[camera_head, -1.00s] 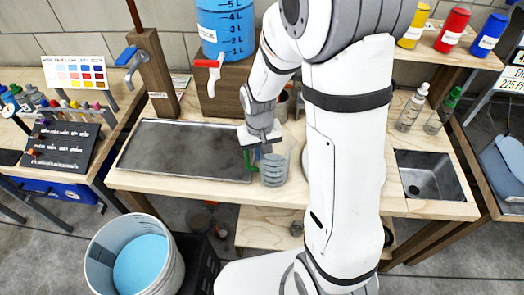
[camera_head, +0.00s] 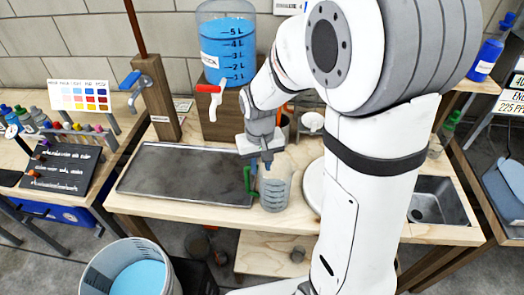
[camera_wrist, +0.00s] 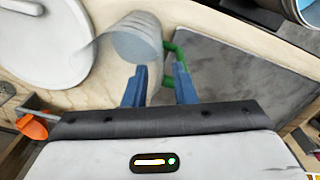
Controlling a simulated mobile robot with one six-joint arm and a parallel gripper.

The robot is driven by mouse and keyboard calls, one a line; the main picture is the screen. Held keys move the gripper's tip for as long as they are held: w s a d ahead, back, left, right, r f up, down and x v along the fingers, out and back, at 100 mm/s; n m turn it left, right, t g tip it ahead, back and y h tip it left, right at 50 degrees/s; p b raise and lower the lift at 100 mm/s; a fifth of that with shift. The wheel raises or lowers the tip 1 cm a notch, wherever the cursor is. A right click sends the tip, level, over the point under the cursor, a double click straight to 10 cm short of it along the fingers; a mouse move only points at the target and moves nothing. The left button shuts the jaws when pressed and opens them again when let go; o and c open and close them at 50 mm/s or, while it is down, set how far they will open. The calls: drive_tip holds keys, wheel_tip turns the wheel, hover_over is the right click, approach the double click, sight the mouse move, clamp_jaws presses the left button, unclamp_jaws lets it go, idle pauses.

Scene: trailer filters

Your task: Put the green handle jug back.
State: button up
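The clear jug with a green handle (camera_head: 276,190) stands upright on the wooden bench, just right of the grey tray's front right corner. Its green handle (camera_head: 248,181) points left, toward the tray. My gripper (camera_head: 267,163) is above the handle side of the jug, pointing down. In the wrist view, my gripper's blue fingers (camera_wrist: 160,88) are apart. The green handle (camera_wrist: 169,48) shows beyond and partly between the fingers, near the right one, and the jug (camera_wrist: 138,42) lies just ahead. The fingers do not appear closed on it.
The grey tray (camera_head: 185,173) lies left of the jug. A blue-liquid tank (camera_head: 228,55) with a red-handled tap stands behind on a wooden block. A white round lid or plate (camera_wrist: 45,40) is beside the jug. The sink (camera_head: 440,200) is at right; a bucket (camera_head: 95,270) stands on the floor.

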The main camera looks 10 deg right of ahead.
wheel_tip(320, 180, up, 6)
drive_tip(key=shift+s+r, duration=0.1)
drive_tip(key=shift+r, duration=0.05)
drive_tip(key=s+d+r+t, duration=0.1)
drive_tip(key=s+d+r, duration=0.1)
drive_tip(key=s, duration=0.4)
drive_tip(key=s+d+r+m+t, duration=0.1)
drive_tip(key=s+d+r+t, duration=0.1)
drive_tip(key=s, duration=0.5)
drive_tip(key=shift+s+d+r, duration=0.3)
drive_tip(key=shift+d+r, duration=0.2)
drive_tip(key=shift+r, duration=0.15)
